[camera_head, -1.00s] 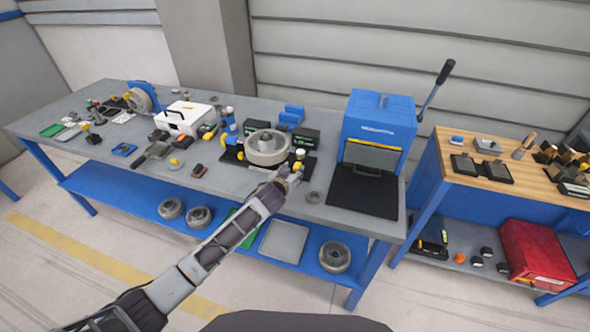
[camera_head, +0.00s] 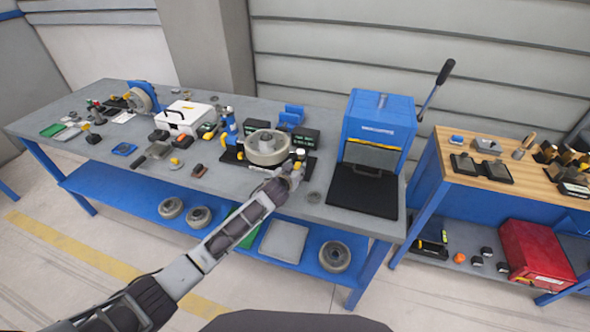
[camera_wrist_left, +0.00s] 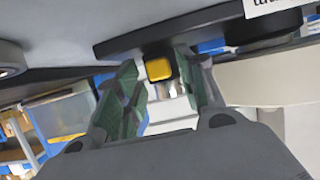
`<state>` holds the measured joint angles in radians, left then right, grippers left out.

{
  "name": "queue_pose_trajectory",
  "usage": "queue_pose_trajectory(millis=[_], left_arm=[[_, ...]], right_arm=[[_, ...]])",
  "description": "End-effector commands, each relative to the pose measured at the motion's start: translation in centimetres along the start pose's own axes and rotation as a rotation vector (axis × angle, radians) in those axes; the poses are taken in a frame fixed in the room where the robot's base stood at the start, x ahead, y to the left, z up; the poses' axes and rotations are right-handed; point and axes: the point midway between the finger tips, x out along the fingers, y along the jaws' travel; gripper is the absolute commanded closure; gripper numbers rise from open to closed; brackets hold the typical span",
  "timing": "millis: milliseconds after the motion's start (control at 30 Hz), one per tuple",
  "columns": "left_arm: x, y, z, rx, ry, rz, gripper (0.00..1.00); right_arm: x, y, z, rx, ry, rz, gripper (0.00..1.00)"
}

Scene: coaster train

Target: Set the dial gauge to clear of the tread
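A pale grey wheel (camera_head: 267,147) lies flat on a dark fixture on the bench, with a blue upright (camera_head: 230,132) at its left. A small part with a pale top (camera_head: 300,153) stands at the wheel's right edge; it may be the dial gauge, but no dial face can be made out. My left gripper (camera_head: 292,172) is just in front of it. In the left wrist view, my left gripper (camera_wrist_left: 168,92) has its green-padded fingers apart, with a yellow block (camera_wrist_left: 158,69) on a dark bar beyond the gap. The wheel's pale rim (camera_wrist_left: 268,78) is at the right. My right gripper is not in view.
A blue press (camera_head: 378,130) with a lever stands right of the fixture. Dark boxes with green displays (camera_head: 305,138) stand behind the wheel. A white case (camera_head: 184,118) and small tools lie to the left.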

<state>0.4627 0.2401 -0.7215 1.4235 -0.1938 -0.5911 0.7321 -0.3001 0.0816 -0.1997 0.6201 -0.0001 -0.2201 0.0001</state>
Motion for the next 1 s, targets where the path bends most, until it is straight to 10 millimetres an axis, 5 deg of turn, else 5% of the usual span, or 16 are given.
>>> queue_pose_trajectory(millis=[267,567,1000], left_arm=[[0.0,0.0,0.0,0.0,0.0,0.0,1.0],[0.0,0.1,0.0,0.0,0.0,0.0,1.0],[0.0,3.2,0.1,-0.001,0.001,0.002,1.0]], right_arm=[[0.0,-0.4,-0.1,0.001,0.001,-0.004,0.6],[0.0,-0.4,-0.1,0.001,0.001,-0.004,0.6],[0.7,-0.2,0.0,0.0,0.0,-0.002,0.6]])
